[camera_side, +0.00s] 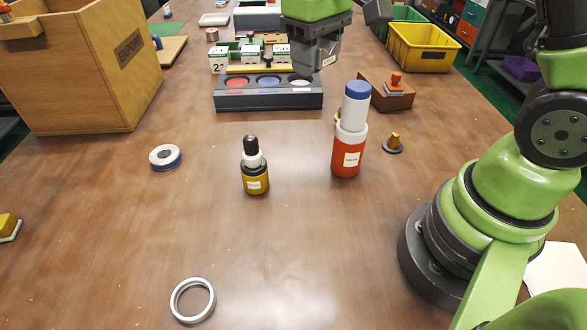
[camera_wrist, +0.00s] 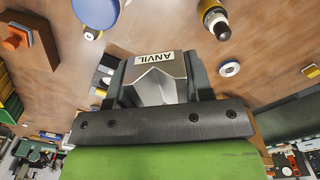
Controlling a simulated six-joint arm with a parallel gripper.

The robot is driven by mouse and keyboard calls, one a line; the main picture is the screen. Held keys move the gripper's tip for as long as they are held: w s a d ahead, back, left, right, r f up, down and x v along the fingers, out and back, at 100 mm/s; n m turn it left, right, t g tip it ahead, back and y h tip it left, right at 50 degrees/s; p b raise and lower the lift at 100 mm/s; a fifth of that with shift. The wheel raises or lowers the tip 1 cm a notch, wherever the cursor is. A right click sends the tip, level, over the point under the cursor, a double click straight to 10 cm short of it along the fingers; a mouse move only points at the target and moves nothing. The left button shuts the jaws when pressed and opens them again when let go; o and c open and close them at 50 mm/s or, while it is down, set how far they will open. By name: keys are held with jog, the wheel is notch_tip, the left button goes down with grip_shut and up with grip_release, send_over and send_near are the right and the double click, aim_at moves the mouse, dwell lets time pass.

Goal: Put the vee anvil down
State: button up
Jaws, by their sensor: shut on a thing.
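The vee anvil (camera_wrist: 158,82) is a grey metal block with a V notch and a white ANVIL label. My gripper (camera_wrist: 160,90) is shut on it, with one dark finger on each side in the wrist view. In the side view my gripper (camera_side: 313,42) is at the top centre. The anvil (camera_side: 326,57) hangs below it, near the back right of a dark tray (camera_side: 268,101) with red, blue and white round pads. The anvil's underside and exact height above the table cannot be told.
An orange bottle with a blue cap (camera_side: 348,150) and a dropper bottle (camera_side: 255,178) stand in front. A brown block with an orange-handled stamp (camera_side: 394,84) is right. A metal ring (camera_side: 192,300) lies in front. A wooden box (camera_side: 85,70) stands left. The table's middle left is mostly clear.

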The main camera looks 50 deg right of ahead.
jog(key=s+a+f+m, duration=0.2)
jog(key=a+f+m, duration=0.1)
jog(key=a, duration=0.4)
jog(key=s+a+f+m, duration=0.2)
jog(key=a+f, duration=0.1)
jog(key=a, duration=0.3)
jog(key=m, duration=0.6)
send_over(278, 287)
notch_tip(278, 287, down, 6)
jog(key=shift+r, duration=0.25)
jog(key=shift+f, duration=4.8)
jog(key=shift+f, duration=0.15)
jog(key=o, duration=1.2)
